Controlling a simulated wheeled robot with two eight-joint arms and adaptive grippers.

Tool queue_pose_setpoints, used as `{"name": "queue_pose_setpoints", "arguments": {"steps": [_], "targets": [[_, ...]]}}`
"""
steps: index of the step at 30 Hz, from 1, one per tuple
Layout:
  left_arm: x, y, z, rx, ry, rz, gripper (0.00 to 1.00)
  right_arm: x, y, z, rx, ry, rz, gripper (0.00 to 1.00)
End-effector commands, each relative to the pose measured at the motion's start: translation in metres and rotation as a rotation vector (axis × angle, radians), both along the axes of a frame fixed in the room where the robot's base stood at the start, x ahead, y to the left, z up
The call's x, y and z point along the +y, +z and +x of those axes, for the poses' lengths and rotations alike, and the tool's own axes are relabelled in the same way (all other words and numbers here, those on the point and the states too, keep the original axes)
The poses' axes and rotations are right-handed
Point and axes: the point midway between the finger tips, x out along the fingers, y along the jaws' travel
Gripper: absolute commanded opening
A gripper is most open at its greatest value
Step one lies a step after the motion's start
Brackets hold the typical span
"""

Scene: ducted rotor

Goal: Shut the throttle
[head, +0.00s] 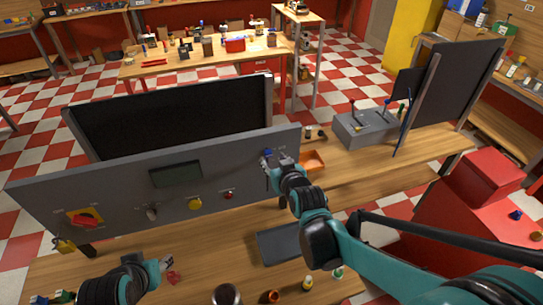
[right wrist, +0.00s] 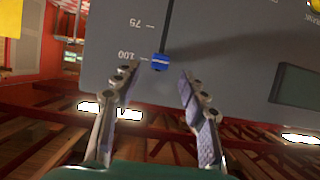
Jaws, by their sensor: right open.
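A grey control panel (head: 110,182) stands on the wooden bench. Near its right end is a slider with a blue knob (head: 267,152), partly hidden by my right gripper (head: 276,160). In the right wrist view the blue knob (right wrist: 159,62) sits in a dark slot at the mark 100, with 75 further along; the lettering is upside down. My right gripper (right wrist: 157,80) is open there, its two fingers on either side of the knob's line, with gaps showing between fingers and knob. My left gripper (head: 160,268) is low at the left, apart from the panel; its jaws are unclear.
The panel also carries a red-and-yellow rotary switch (head: 84,217), a yellow button (head: 195,204) and a dark display (head: 176,174). Small bottles stand at the front.

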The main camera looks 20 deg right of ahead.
Motion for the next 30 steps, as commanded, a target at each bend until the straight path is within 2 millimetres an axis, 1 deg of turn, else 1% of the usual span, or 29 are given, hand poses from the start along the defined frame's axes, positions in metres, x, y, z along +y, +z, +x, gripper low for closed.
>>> {"name": "queue_pose_setpoints", "arguments": {"steps": [1, 3, 7, 12, 18, 19, 20, 21, 23, 24, 30], "targets": [[0.000, -0.002, 0.000, 0.000, 0.000, 0.000, 0.43, 0.000, -0.004, 0.008, 0.000, 0.000, -0.001, 0.43], [0.000, -0.004, 0.000, 0.000, 0.000, 0.000, 0.43, 0.001, -0.008, 0.017, 0.000, 0.000, -0.001, 0.43], [0.000, -0.005, 0.000, 0.000, 0.000, 0.000, 0.43, 0.001, -0.012, 0.028, 0.001, 0.000, -0.001, 0.43], [0.000, -0.005, 0.000, 0.000, 0.000, 0.000, 0.43, 0.001, -0.014, 0.034, 0.001, 0.000, 0.000, 0.43], [0.000, -0.005, 0.000, 0.000, 0.000, 0.000, 0.43, 0.001, -0.014, 0.034, 0.001, 0.000, 0.000, 0.43], [0.000, -0.005, 0.000, 0.000, 0.000, 0.000, 0.43, 0.001, -0.014, 0.034, 0.001, 0.000, 0.000, 0.40], [0.000, -0.005, 0.000, 0.000, 0.000, 0.000, 0.43, 0.001, -0.014, 0.034, 0.001, 0.000, 0.000, 0.33], [0.000, -0.005, 0.000, 0.000, 0.000, 0.000, 0.43, 0.001, -0.014, 0.034, 0.001, 0.000, 0.000, 0.22], [0.000, -0.005, 0.000, 0.000, 0.000, 0.000, 0.43, 0.001, -0.014, 0.034, 0.001, 0.000, 0.000, 0.06], [0.000, -0.005, 0.000, 0.000, 0.000, 0.000, 0.43, 0.001, -0.014, 0.034, 0.001, 0.000, 0.000, 0.00], [0.000, -0.006, 0.000, 0.000, 0.000, 0.000, 0.43, 0.001, -0.015, 0.034, 0.001, 0.000, 0.000, 0.00]]}}
